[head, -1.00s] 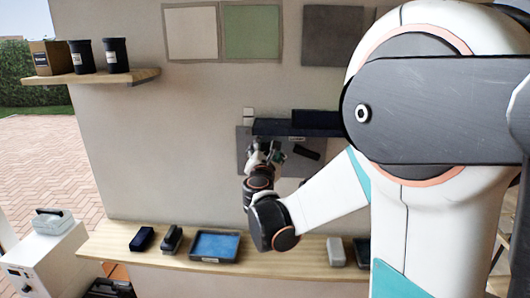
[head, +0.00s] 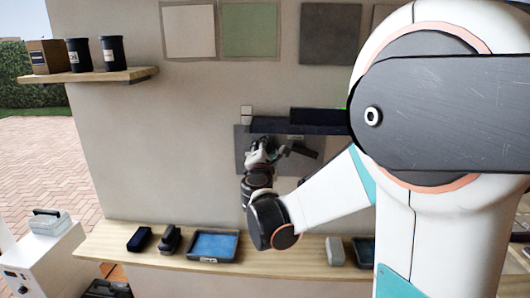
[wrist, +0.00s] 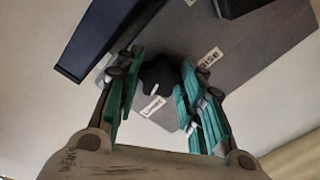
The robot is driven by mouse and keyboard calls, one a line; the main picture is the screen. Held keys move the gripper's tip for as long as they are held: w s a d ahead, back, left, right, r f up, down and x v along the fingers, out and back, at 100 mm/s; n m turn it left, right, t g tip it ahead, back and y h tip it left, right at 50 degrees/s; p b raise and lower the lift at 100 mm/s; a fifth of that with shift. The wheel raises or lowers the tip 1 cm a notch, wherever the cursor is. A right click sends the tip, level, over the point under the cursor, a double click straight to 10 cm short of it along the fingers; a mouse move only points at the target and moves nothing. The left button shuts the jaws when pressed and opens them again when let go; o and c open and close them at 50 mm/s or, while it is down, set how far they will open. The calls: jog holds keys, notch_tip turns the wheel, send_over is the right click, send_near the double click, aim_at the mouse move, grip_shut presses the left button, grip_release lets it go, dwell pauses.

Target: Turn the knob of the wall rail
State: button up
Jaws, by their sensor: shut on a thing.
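The wall rail (head: 272,126) is a dark blue bar on a grey panel (head: 241,160) on the wall. It also shows at the upper left of the wrist view (wrist: 98,38). The black lobed knob (wrist: 160,74) sits between the green fingers of my gripper (wrist: 160,92) in the wrist view. In the head view my gripper (head: 264,148) is at the panel, just below the rail, and hides the knob. A small green mark (head: 343,107) shows at the rail's right end, beside my arm.
A wooden shelf (head: 110,246) below holds a blue tray (head: 213,245) and several small tools. Another shelf (head: 140,75) at upper left holds a box and two black cups. Sample tiles (head: 249,30) hang above. My arm covers the right side.

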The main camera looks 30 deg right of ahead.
dwell(0.3)
jog(key=o, duration=1.1)
jog(key=shift+c, duration=0.2)
jog(key=v, duration=1.2)
jog(key=shift+s+f, duration=0.1)
jog(key=shift+s, duration=0.05)
